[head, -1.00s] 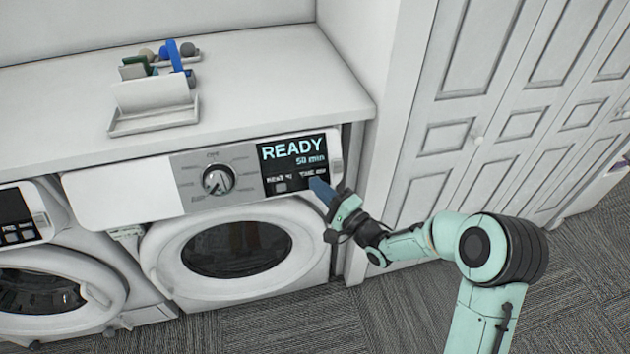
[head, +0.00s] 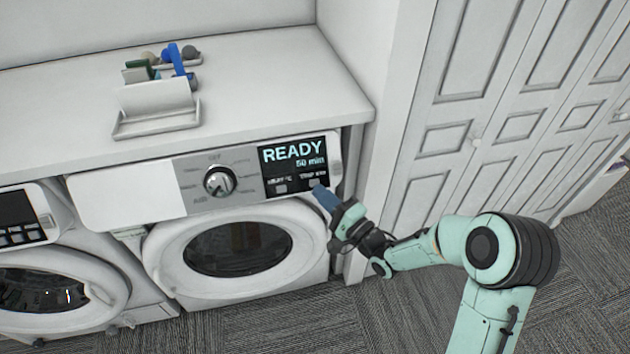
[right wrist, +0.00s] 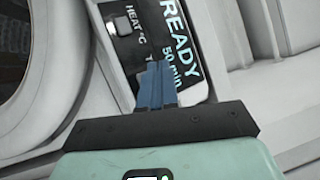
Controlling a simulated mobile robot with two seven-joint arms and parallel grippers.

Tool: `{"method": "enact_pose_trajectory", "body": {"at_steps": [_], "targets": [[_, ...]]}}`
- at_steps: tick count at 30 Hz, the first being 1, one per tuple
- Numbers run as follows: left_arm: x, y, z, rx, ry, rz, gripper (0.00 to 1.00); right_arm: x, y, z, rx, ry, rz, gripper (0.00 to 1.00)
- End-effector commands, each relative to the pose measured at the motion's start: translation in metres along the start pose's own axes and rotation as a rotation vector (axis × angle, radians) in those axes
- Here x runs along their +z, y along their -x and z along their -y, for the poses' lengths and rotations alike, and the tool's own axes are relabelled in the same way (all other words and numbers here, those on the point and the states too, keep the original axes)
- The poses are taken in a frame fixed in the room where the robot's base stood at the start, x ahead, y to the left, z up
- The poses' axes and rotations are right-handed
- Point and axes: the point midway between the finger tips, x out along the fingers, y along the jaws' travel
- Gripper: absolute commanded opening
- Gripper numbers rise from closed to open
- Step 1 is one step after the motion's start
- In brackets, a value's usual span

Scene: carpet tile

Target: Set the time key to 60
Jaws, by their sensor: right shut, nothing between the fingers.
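The washing machine's black display (head: 297,163) reads "READY" and "50 min" in the head view. Below the text are two small grey keys: a left key (head: 281,188) and the time key (head: 314,183) at right. My right gripper (head: 318,190) is shut and empty, its blue fingertips just at the lower edge of the time key. Whether they touch it I cannot tell. In the right wrist view the shut blue fingers (right wrist: 157,84) cover the time key and part of its label, while the "HEAT °C" key (right wrist: 121,57) shows at upper left. My left gripper is not in view.
A round dial (head: 218,181) sits left of the display, above the closed washer door (head: 237,248). A second machine (head: 45,290) stands at left. A white counter (head: 255,85) with a tray (head: 155,125) overhangs the panel. Tall white cupboard doors (head: 480,110) stand at right.

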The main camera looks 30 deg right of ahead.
Motion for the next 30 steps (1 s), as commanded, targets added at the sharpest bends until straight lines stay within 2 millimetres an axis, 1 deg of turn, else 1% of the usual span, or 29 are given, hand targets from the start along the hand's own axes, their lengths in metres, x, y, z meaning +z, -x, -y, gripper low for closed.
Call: {"method": "enact_pose_trajectory", "body": {"at_steps": [1, 6, 10, 30], "targets": [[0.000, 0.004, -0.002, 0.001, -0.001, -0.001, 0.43, 0.003, 0.004, 0.005, 0.000, 0.000, -0.001, 0.00], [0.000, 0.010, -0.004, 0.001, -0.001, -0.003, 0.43, 0.011, 0.015, 0.013, 0.000, 0.000, -0.001, 0.00], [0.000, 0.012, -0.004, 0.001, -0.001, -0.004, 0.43, 0.014, 0.019, 0.015, 0.001, 0.000, -0.001, 0.00], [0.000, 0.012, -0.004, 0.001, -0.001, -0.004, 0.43, 0.014, 0.020, 0.014, 0.000, 0.000, 0.000, 0.00]]}}
